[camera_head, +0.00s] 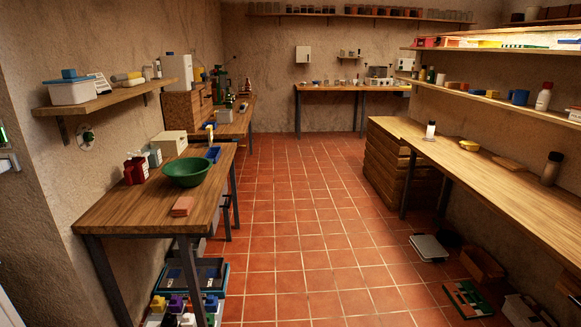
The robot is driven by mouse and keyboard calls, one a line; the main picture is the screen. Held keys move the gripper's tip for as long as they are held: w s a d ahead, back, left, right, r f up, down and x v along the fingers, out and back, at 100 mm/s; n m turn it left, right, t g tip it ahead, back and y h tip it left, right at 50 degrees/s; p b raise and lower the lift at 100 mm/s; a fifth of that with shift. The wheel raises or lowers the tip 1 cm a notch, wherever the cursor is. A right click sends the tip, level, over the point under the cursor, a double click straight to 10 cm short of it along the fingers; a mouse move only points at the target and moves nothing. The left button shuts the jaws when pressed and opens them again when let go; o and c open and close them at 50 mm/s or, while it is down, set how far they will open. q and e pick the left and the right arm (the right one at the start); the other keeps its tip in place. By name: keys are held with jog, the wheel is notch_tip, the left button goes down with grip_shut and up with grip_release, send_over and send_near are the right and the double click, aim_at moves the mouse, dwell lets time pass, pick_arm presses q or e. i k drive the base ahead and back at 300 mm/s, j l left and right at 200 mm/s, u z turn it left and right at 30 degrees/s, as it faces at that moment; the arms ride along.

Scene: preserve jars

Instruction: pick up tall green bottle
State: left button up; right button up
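I cannot make out a tall green bottle for certain. A narrow dark green shape (229,100), possibly a bottle, stands on the far left bench (236,123), too small to tell clearly. A green piece (3,136) is cut off at the left picture edge, above a grey-white object; I cannot tell what it is. Neither of my grippers shows in the head view.
A long wooden counter (483,172) runs along the right. Crates and a tray lie on the floor beside both. The tiled middle aisle (308,215) is clear.

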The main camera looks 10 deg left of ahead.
aim_at(228, 99)
jog(key=i+u, duration=0.1)
jog(key=i, duration=2.55)
jog(key=i+u, duration=0.2)
jog(key=i, duration=0.3)
jog(key=i+l+u, duration=0.15)
jog(key=i, duration=0.3)
jog(key=i+l+u, duration=0.2)
jog(key=i, duration=0.3)
jog(key=i+l+u, duration=0.2)
jog(key=i, duration=0.25)
jog(key=i+l+u, duration=0.55)
jog(key=i+l, duration=0.25)
